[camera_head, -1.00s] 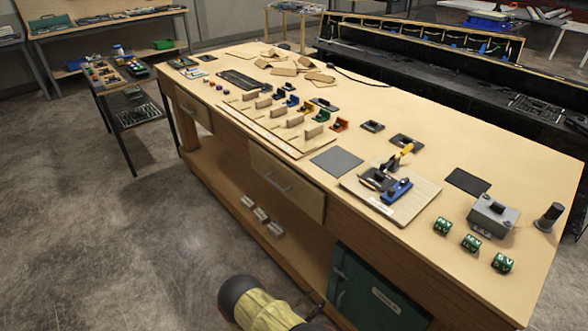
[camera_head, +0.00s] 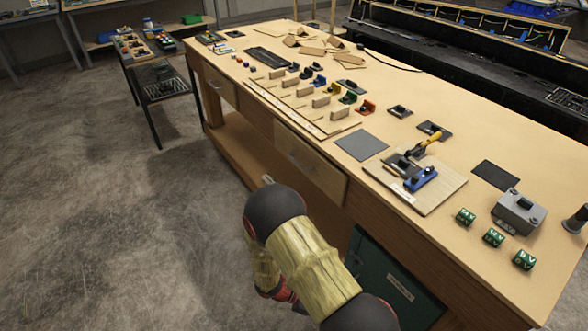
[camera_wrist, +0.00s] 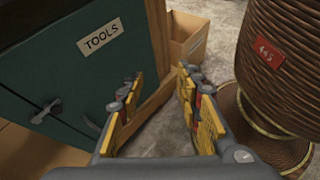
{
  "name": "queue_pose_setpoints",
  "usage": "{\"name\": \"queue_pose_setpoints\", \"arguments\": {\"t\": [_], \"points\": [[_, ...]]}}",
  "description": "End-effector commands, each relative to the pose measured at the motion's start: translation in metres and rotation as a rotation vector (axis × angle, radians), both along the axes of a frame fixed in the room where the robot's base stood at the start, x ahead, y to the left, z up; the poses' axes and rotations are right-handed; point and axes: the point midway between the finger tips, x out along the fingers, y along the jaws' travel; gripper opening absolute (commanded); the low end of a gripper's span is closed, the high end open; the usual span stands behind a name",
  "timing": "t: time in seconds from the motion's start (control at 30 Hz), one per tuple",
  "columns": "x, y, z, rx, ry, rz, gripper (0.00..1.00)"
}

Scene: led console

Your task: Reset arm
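My gripper (camera_wrist: 162,108) shows in the wrist view with its two yellow-and-grey fingers spread apart. In the head view my arm, in tan covering with dark joints, is at the lower middle in front of the long workbench (camera_head: 470,165). It is below the level of the benchtop. The gripper itself cannot be made out clearly in the head view.
In the wrist view a green cabinet (camera_wrist: 60,75) labelled TOOLS is close on the left. A ribbed brown spool (camera_wrist: 285,95) tagged 445 is close on the right. A side table (camera_head: 160,72) stands beyond the bench's far end. Open floor (camera_head: 110,220) lies left.

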Motion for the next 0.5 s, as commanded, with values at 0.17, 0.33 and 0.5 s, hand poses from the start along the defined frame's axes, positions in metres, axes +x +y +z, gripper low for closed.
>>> {"name": "queue_pose_setpoints", "arguments": {"t": [0.17, 0.33, 0.5], "points": [[-0.009, 0.012, 0.055, 0.140, -0.104, -0.186, 0.35], [-0.017, 0.021, 0.102, 0.269, -0.205, -0.343, 0.35], [-0.023, 0.028, 0.149, 0.395, -0.313, -0.485, 0.35]]}}
